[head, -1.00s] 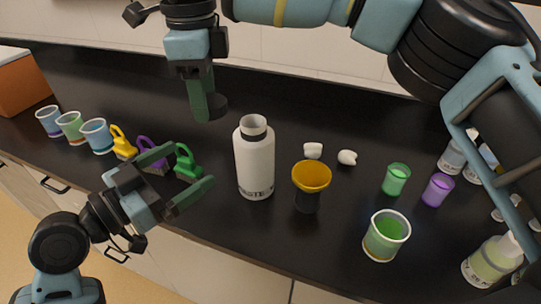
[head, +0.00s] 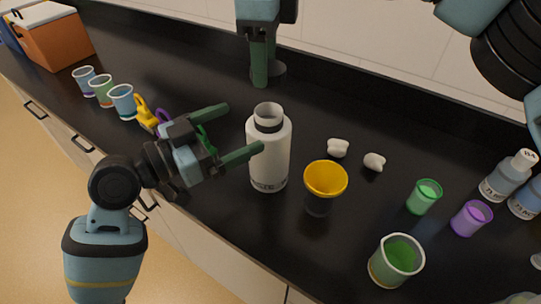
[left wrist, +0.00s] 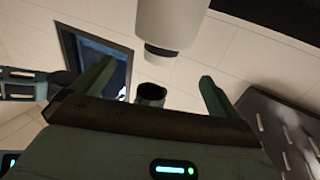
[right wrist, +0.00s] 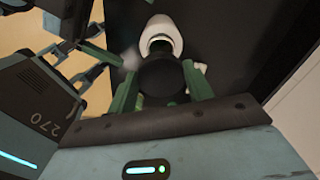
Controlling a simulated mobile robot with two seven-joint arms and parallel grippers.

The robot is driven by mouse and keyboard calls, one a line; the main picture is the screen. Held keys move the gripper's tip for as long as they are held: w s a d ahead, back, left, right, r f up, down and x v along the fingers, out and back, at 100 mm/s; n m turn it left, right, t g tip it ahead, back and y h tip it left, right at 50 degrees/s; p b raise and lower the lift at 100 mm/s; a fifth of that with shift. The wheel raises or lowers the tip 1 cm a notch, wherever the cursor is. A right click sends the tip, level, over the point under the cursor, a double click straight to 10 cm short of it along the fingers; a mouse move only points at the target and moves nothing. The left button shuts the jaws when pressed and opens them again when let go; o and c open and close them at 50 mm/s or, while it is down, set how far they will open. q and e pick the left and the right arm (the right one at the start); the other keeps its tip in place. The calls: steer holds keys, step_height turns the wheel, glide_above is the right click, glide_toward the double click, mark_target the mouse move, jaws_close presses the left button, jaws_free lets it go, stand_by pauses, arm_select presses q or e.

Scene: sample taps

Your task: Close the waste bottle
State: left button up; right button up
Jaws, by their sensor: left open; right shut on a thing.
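The waste bottle (head: 268,160) is white and stands upright on the dark counter with its mouth open. It also shows in the left wrist view (left wrist: 172,20) and the right wrist view (right wrist: 161,35). My right gripper (head: 262,80) is above and behind the bottle, shut on a dark round cap (right wrist: 163,76). The cap is apart from the bottle's mouth and mostly hidden behind the fingers in the head view. My left gripper (head: 242,129) is open and empty, at the bottle's left side, with its lower fingertip close to the bottle's neck.
Green (head: 396,262) and purple (head: 471,218) cups stand farther right. Several cups and padlock-shaped items stand left. An orange box (head: 62,40) is far left.

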mark_target(267, 146)
arm_select(q)
step_height(267, 146, down, 8)
steer(key=x, duration=0.7)
steer(key=shift+w+d, duration=0.15)
steer(key=shift+d, duration=0.15)
steer(key=c, duration=1.5)
steer(key=shift+o, duration=0.2)
arm_select(e)
steer(key=shift+f, duration=2.5)
steer(key=shift+f, duration=0.1)
steer(key=shift+f, duration=0.8)
steer(key=shift+f, duration=0.6)
